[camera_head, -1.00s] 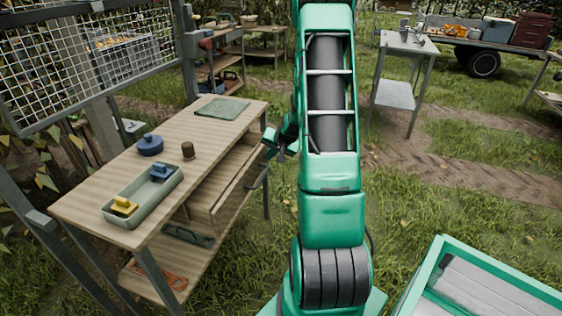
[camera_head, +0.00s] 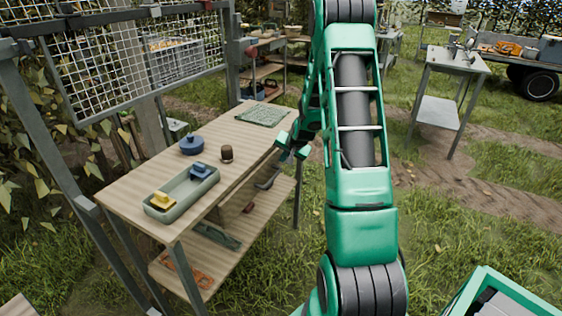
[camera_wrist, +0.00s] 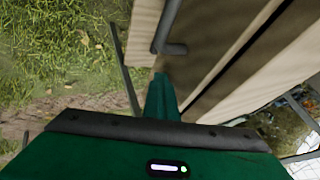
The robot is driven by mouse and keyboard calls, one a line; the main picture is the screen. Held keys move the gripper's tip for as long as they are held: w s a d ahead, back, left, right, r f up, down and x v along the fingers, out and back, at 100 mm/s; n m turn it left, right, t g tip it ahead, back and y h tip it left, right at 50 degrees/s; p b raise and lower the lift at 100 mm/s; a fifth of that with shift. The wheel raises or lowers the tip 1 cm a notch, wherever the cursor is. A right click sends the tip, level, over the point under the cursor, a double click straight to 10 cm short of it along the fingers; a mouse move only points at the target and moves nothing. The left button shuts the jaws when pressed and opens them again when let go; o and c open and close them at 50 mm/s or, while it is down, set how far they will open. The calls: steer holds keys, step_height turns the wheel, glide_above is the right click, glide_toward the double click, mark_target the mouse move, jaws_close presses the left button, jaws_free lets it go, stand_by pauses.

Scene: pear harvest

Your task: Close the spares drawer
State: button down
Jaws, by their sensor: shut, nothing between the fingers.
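The wooden workbench (camera_head: 225,120) stands left of my arm. Its spares drawer (camera_head: 236,206) is under the top, on the side facing me, with a dark handle (camera_head: 267,182). My gripper (camera_head: 292,150) is shut and empty, near the far right end of the drawer side. Contact is unclear. A dark gap shows beside the front.
A lower shelf (camera_head: 212,262) holds tools. A metal table (camera_head: 452,62) stands right; grass between is open.

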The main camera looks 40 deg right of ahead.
steer(key=shift+w+a, duration=0.1)
steer(key=shift+w, duration=0.1)
steer(key=s+r, duration=0.8)
steer(key=s, duration=0.1)
steer(key=shift+s, duration=0.4)
